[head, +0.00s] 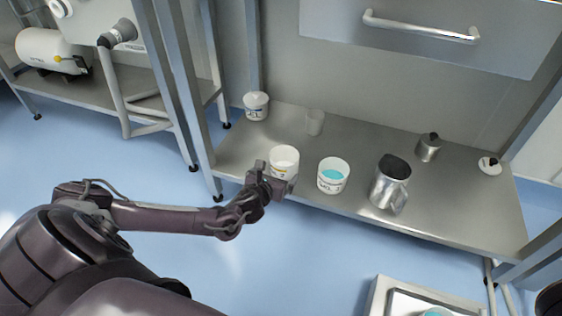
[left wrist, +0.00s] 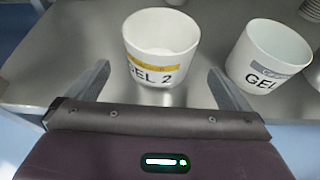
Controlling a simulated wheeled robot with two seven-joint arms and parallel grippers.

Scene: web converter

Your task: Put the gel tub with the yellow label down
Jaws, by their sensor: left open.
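The gel tub with the yellow label (head: 285,158) is a white open tub standing upright on the steel shelf (head: 446,200) near its front edge. In the left wrist view the tub (left wrist: 161,42) shows a yellow band above the text "GEL 2", and its inside looks white. My left gripper (head: 277,176) is in front of the tub. Its two fingers are spread wide in the left wrist view (left wrist: 160,88), with the tub ahead of and between them, clear of both as far as I see. My right gripper is not in view.
A white tub with turquoise content (head: 332,175) stands close right of the yellow-labelled tub. Further right are a metal jug (head: 389,183) and a small metal container (head: 428,148). Steel posts frame the shelf.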

